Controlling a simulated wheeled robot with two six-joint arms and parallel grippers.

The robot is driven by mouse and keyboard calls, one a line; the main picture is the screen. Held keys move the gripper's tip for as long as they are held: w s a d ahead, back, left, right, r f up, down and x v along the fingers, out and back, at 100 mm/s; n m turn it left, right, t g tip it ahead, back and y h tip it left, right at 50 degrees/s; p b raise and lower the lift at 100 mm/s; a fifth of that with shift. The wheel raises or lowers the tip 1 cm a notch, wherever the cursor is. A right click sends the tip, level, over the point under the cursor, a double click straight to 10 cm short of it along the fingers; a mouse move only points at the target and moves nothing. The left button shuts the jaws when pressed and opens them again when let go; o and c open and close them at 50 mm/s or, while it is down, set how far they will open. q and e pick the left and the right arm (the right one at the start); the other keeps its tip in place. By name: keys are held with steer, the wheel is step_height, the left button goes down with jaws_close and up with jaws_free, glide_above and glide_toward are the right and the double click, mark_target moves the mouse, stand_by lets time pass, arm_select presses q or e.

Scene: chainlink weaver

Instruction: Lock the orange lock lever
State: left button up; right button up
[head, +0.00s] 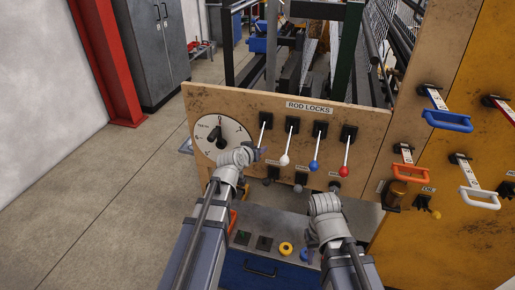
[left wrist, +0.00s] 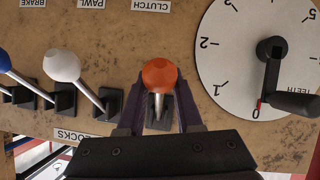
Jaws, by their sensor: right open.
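The orange lock lever is the leftmost of the levers under the ROD LOCKS label in the head view, its stem (head: 263,130) hanging down and its knob hidden by my left gripper (head: 260,152). In the left wrist view its round orange knob (left wrist: 158,75) sits between the two dark fingers of my left gripper (left wrist: 159,100). The fingers flank the knob closely; I cannot tell whether they press on it. My right gripper (head: 328,197) is open, low in front of the panel's lower edge; its fingertips are hard to make out.
The white (head: 284,159), blue (head: 313,165) and red (head: 344,171) levers stand to the right. A numbered dial (head: 220,137) with a black crank is at the left. Orange (head: 410,173), blue and white handles are further right. A blue-fronted bench (head: 265,272) lies below.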

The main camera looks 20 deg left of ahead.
arm_select(q)
steer(key=shift+o, duration=0.7)
steer(key=shift+w, duration=0.1)
steer(key=o, duration=0.3)
steer(key=shift+d+r, duration=0.1)
steer(key=shift+r, duration=0.05)
steer(key=p+v, duration=0.3)
steer(key=v, duration=0.5)
steer(key=shift+p, duration=0.35)
